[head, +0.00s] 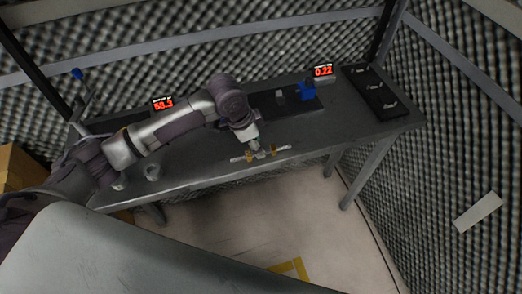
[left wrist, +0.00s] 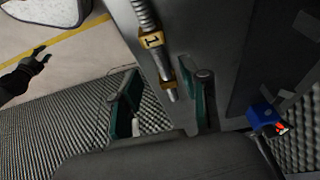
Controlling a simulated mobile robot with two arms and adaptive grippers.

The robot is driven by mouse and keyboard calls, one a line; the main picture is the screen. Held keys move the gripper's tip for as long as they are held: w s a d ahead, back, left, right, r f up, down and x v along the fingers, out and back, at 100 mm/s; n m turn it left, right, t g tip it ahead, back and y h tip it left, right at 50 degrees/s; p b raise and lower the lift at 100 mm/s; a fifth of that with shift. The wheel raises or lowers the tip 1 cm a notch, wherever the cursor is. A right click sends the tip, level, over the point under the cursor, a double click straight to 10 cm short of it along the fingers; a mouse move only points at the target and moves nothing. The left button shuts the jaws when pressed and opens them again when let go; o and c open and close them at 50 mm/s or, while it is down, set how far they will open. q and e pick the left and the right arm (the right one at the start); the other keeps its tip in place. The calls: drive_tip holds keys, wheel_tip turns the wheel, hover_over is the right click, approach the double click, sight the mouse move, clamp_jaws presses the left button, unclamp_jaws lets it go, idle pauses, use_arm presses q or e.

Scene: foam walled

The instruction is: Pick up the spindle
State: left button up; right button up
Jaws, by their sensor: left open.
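The spindle (head: 240,158) is a silver rod with yellow-brown blocks, lying along the front edge of the grey table. In the left wrist view the spindle (left wrist: 146,16) shows a ribbed shaft and a yellow block marked 1. My left gripper (head: 259,148) is right over the middle of the spindle in the head view. In the left wrist view its green-lined fingers (left wrist: 166,88) are apart, with the spindle's end between them in the picture; I cannot tell whether they touch it. My right gripper (left wrist: 38,60) shows small at the left of the wrist view, its jaws unclear.
The grey table (head: 340,130) holds a blue device (head: 306,91) beside a red display (head: 322,71), another display (head: 162,103), a dark tray with small parts (head: 361,84) and a small ring-like part (head: 152,172). Foam walls stand behind and right. Open floor lies in front.

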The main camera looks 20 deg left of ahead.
use_arm(q)
drive_tip(key=x, duration=0.3)
drive_tip(key=shift+w+f, duration=0.1)
drive_tip(key=shift+f, duration=0.1)
clamp_jaws()
